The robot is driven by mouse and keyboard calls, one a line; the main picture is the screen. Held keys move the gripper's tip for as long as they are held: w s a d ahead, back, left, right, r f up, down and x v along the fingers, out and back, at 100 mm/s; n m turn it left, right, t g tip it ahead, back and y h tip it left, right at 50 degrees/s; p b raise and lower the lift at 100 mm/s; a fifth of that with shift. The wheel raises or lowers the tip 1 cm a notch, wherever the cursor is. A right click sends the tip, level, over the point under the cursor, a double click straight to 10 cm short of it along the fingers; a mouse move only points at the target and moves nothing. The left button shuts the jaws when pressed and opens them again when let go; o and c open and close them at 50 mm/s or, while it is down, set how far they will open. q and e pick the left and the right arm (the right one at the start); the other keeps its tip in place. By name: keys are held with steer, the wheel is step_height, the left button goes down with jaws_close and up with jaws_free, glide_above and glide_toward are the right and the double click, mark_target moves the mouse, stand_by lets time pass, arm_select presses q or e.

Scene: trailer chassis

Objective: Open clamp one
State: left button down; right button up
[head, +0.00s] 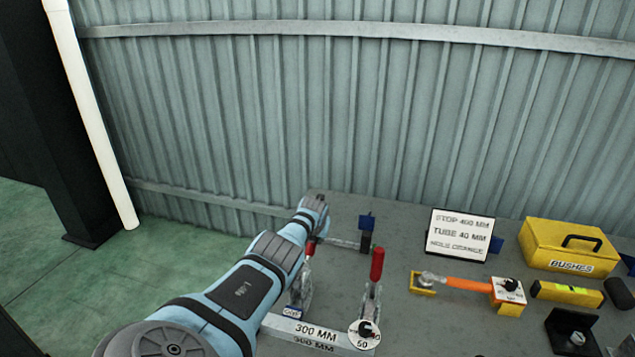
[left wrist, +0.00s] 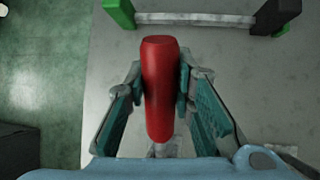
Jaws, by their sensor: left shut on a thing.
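Two toggle clamps with red handles stand on the grey bench. My left gripper (left wrist: 160,95) is shut on the red handle (left wrist: 160,80) of the left clamp (head: 301,287), with a teal-padded finger on each side. In the head view my left arm hides most of that clamp and the gripper, and only a bit of its red handle (head: 311,247) shows. The right clamp (head: 371,295) has its red handle (head: 377,264) upright and free. My right gripper is not in view.
A bar marked 300 MM (head: 315,333) lies in front of the clamps.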

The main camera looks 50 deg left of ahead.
mark_target(314, 247)
arm_select(q)
steer(key=c, duration=1.5)
jaws_free()
steer(key=shift+o, duration=0.8)
steer(key=shift+w+a+f, duration=0.1)
steer(key=shift+f, duration=0.05)
steer(key=shift+s+r, duration=0.25)
steer(key=shift+r, duration=0.35)
steer(key=v, duration=0.6)
steer(key=shift+d, duration=0.35)
